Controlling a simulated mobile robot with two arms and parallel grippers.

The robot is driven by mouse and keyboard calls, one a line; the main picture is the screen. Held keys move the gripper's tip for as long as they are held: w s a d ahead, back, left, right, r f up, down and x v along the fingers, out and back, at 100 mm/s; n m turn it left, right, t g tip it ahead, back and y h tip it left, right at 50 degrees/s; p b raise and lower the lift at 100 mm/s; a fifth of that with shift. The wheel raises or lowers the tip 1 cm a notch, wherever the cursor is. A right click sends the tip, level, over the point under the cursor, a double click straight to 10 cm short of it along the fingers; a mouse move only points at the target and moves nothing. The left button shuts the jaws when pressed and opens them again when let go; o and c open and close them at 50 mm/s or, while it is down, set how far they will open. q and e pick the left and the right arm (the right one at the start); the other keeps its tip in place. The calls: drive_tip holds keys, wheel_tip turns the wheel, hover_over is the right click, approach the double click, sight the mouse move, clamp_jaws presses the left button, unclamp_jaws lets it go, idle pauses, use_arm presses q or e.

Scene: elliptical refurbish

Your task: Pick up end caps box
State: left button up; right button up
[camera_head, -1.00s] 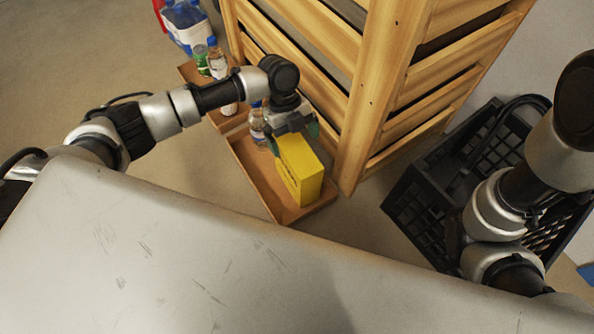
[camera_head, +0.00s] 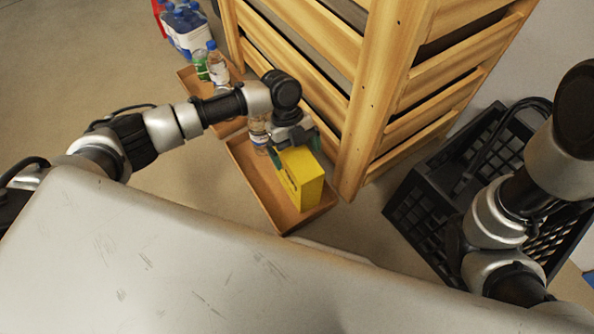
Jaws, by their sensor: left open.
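A yellow box (camera_head: 302,182), which looks like the end caps box, stands upright in a low brown tray (camera_head: 262,190) on the floor. My left gripper (camera_head: 295,152) is at the top of the box, with its open fingers on either side of the upper part. I cannot tell whether the fingers touch the box. My right arm comes in at the right edge of the view; its gripper is not in view.
A wooden slatted rack (camera_head: 362,100) stands right behind the tray. A clear bottle (camera_head: 258,134) stands in the tray beside the gripper. More bottles (camera_head: 217,66) stand in another tray behind. A black crate (camera_head: 425,218) is at the right.

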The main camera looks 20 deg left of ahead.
use_arm(q)
drive_tip(key=c, duration=1.6)
